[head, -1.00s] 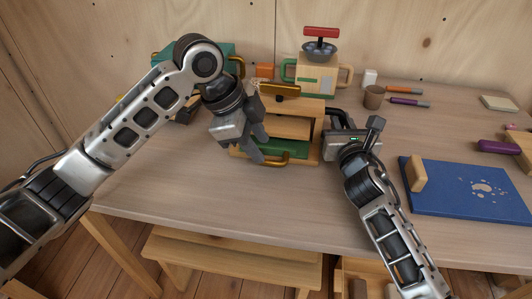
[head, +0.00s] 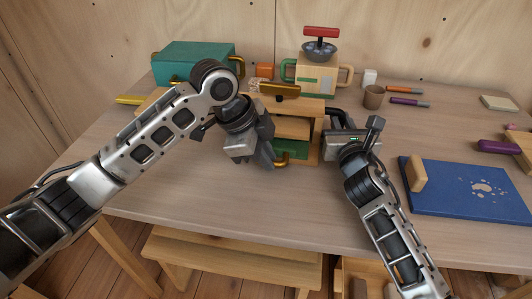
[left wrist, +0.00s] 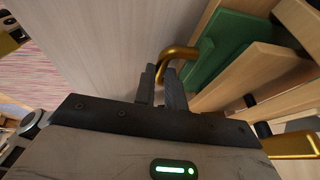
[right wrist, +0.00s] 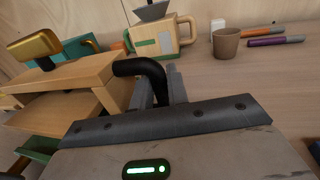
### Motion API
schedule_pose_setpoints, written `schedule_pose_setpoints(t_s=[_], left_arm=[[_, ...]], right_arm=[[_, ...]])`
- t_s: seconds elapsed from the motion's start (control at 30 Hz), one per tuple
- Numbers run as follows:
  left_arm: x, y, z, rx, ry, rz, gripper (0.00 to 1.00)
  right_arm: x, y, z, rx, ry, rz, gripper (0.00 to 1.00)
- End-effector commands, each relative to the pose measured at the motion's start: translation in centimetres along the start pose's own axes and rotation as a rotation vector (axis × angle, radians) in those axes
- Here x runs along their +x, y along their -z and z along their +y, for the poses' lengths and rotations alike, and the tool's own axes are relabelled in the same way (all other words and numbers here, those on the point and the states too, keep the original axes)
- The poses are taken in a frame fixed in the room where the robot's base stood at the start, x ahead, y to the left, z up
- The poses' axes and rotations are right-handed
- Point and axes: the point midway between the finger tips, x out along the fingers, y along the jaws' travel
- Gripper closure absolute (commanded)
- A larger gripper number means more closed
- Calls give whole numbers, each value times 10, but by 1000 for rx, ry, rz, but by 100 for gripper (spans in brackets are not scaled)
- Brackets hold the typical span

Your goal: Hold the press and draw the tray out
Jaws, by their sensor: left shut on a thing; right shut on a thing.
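The wooden press (head: 312,105) stands mid-table with a brass piece (head: 280,91) on top, and also shows in the right wrist view (right wrist: 90,72). Its green tray (head: 292,148) is low in the frame, with a curved brass handle (left wrist: 182,52) at its front. My left gripper (head: 273,162) is shut on this handle; its fingers (left wrist: 164,78) hide part of it. My right gripper (head: 330,125) is shut on the black handle (right wrist: 143,68) on the press's right side. The left arm hides the press's left part in the head view.
Behind stand a teal box (head: 190,62), a pale pot (head: 316,77) with a red-topped grey piece, and an orange block (head: 265,71). A brown cup (head: 373,97) and pens are right of it. A blue board (head: 470,188) lies front right. The table's front left is clear.

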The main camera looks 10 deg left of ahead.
Motion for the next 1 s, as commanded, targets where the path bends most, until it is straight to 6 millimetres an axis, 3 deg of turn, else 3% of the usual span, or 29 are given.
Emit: schedule_pose_setpoints(t_s=[0.5, 0.63, 0.93, 0.97, 1.0], left_arm=[[-20, 7, 106, 3, -2, -3, 100], [-22, 8, 117, 1, -2, -2, 100], [-22, 8, 117, 0, -2, -1, 100], [-22, 8, 117, 0, -2, -1, 83], [-22, 8, 117, 0, -2, -1, 72]], right_arm=[[0, 2, -1, 0, 3, 4, 100], [0, 2, -1, -1, 3, 4, 100], [0, 2, -2, -1, 4, 4, 100], [0, 2, -2, -1, 4, 4, 100], [0, 2, -2, -1, 4, 4, 100]])
